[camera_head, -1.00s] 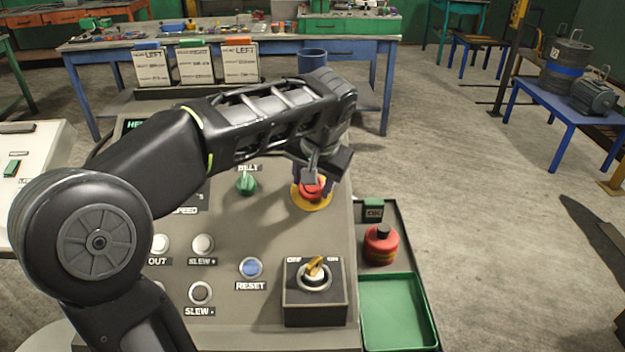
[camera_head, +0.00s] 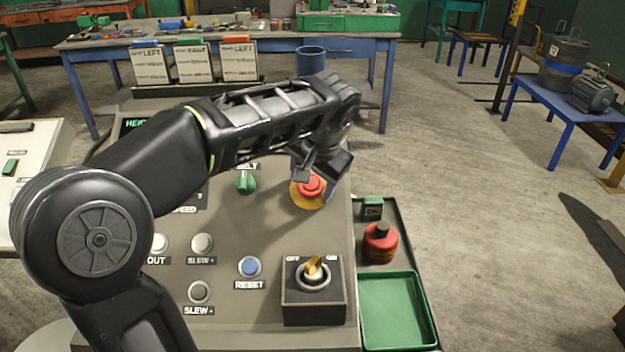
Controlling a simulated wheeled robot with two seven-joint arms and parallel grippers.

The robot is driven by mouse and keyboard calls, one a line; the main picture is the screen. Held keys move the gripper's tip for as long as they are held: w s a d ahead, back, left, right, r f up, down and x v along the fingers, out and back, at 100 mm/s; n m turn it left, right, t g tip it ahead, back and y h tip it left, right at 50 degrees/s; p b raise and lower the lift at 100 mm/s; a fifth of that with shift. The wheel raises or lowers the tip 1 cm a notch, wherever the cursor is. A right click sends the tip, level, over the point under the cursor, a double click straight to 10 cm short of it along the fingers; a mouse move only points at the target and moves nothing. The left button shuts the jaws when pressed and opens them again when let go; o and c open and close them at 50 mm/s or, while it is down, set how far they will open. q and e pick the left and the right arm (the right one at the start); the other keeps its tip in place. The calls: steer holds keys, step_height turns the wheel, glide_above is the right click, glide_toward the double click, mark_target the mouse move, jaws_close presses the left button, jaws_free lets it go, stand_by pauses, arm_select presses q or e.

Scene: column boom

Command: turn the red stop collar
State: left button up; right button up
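The red stop collar (camera_head: 311,187) is a red knob on a yellow round plate (camera_head: 303,201), at the upper right of the sloping grey control panel (camera_head: 225,225). My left arm reaches across the panel from the left. My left gripper (camera_head: 317,181) points down at the collar, its fingers apart at the collar's far side. The collar's front shows clear of the fingers. Whether a finger touches it I cannot tell. My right gripper is out of view.
A green selector (camera_head: 246,182), blue reset button (camera_head: 250,266) and yellow-handled switch box (camera_head: 314,292) are nearby on the panel. To the right are a red-and-black container (camera_head: 380,244) and a green tray (camera_head: 398,310).

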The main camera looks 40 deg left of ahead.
arm_select(q)
steer(key=shift+o, duration=0.7)
steer(key=shift+r, duration=0.1)
steer(key=v, duration=0.7)
steer(key=shift+s+d+r, duration=0.15)
steer(key=shift+d+r, duration=0.05)
steer(key=shift+r, duration=0.1)
